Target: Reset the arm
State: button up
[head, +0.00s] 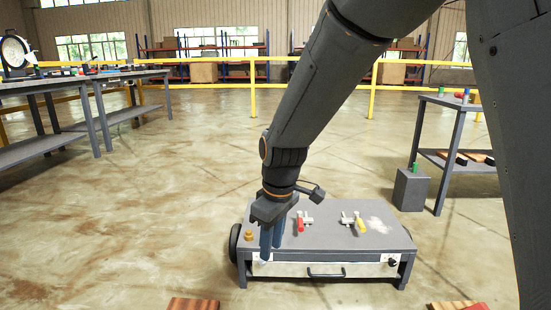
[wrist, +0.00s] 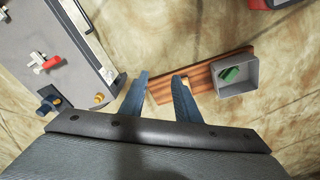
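My gripper (head: 272,238) hangs down at the end of my arm, at the front left part of the low grey cart (head: 340,238) in the head view. In the wrist view my gripper (wrist: 160,76) has its two blue fingers apart, with nothing between them. I cannot tell from the head view whether the fingers touch the cart. My arm runs from the upper right down to the gripper.
The cart carries a red-handled valve (head: 304,222), a yellow-handled one (head: 356,222) and an orange knob (head: 248,235). Workbenches (head: 75,80) stand left; open floor lies between.

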jog(key=s+r+m+g+p, duration=0.15)
jog(key=s+r, duration=0.25)
jog(key=s, duration=1)
jog(key=s+r+m+p, duration=0.1)
jog(key=s+r+m, duration=0.25)
jog(key=s, duration=1.05)
jog(key=d+r+m+p, duration=0.2)
jog(key=d+r+p, duration=0.4)
jog(key=r+p, duration=0.3)
jog(key=d+r+m+p, duration=0.2)
jog(key=d+r+p, duration=0.5)
jog(key=p, duration=0.8)
jog(key=d+r+m+h+p, duration=0.1)
jog(key=d+r+m+p, duration=0.1)
jog(key=d+r+p, duration=0.5)
notch_tip(320, 180, up, 6)
jog(key=p, duration=0.6)
jog(key=shift+w+r, duration=0.15)
jog(key=shift+w, duration=0.2)
jog(key=shift+d, duration=0.1)
